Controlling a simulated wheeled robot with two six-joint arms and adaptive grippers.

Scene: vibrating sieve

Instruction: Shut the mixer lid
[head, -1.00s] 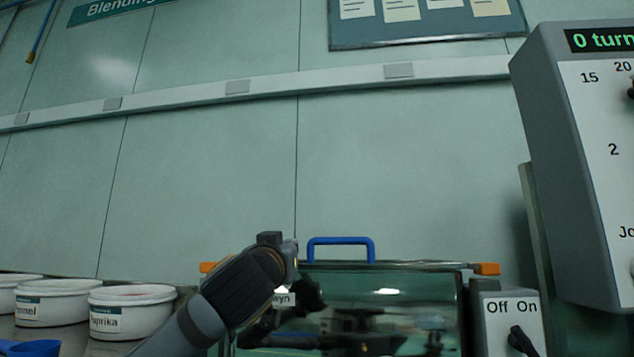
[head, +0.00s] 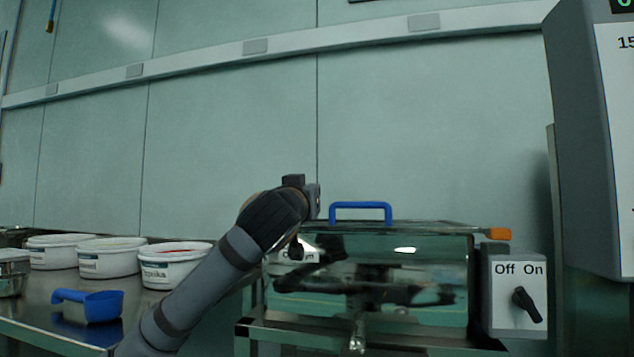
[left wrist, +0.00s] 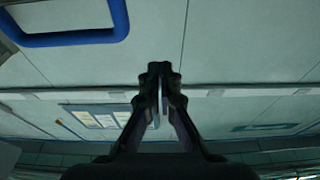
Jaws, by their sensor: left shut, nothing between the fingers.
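The mixer (head: 390,315) is a glossy metal box with a mirror-like front, at the lower middle right of the head view. Its lid (head: 425,227) shows as a thin, nearly edge-on top; I cannot tell whether it is fully down. A blue handle (head: 360,206) stands up from the top. In the left wrist view the handle (left wrist: 75,38) is at upper left, beside the fingers and apart from them. My left gripper (left wrist: 160,70) is shut and empty. In the head view its wrist is just left of the handle and hides the fingers. My right gripper is not in view.
A switch box (head: 517,296) marked Off and On stands right of the mixer, below a tall grey panel (head: 585,150). Several white tubs (head: 175,265) and a blue scoop (head: 92,305) are on the metal table at left.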

